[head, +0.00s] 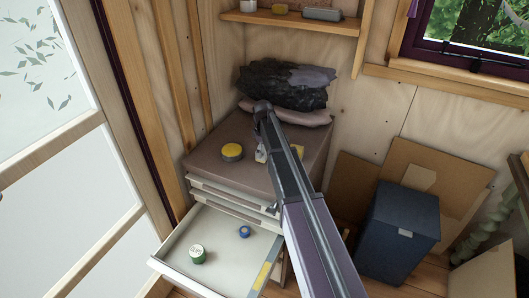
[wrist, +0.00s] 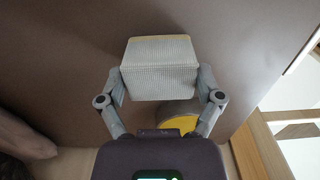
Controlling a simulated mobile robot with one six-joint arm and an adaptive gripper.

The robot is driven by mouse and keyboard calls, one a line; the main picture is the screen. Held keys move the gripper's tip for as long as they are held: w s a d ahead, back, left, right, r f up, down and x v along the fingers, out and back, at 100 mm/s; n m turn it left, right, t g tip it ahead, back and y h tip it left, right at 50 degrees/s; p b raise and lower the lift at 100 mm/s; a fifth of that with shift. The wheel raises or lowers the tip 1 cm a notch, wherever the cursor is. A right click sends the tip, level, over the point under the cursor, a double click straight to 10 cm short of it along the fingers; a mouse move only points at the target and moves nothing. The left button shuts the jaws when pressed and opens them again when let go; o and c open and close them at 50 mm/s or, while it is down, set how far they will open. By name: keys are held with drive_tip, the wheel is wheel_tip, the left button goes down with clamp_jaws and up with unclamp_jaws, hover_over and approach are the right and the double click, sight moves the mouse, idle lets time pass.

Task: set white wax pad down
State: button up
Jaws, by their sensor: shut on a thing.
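The white wax pad (wrist: 158,68) is a pale, box-like block with a fine-textured face, held between both fingers of my gripper (wrist: 160,84) in the wrist view. My gripper (head: 261,150) is over the brown top of the drawer cabinet (head: 212,160) in the head view. There the arm hides most of the pad, and only a small pale part (head: 260,155) shows. I cannot tell whether the pad touches the top.
A round yellow-lidded tin (head: 231,152) stands on the top, left of my gripper. A dark crumpled bag (head: 285,84) lies behind. An open drawer (head: 215,255) below holds a green-sided tin (head: 197,254) and a blue roll (head: 244,231). A dark blue box (head: 395,235) stands right.

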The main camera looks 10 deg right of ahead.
sight(263, 149)
drive_tip(key=shift+f, duration=0.15)
drive_tip(key=o, duration=0.8)
drive_tip(key=shift+c, duration=0.2)
wheel_tip(263, 149, up, 12)
drive_tip(key=p, duration=1.2)
idle(0.5)
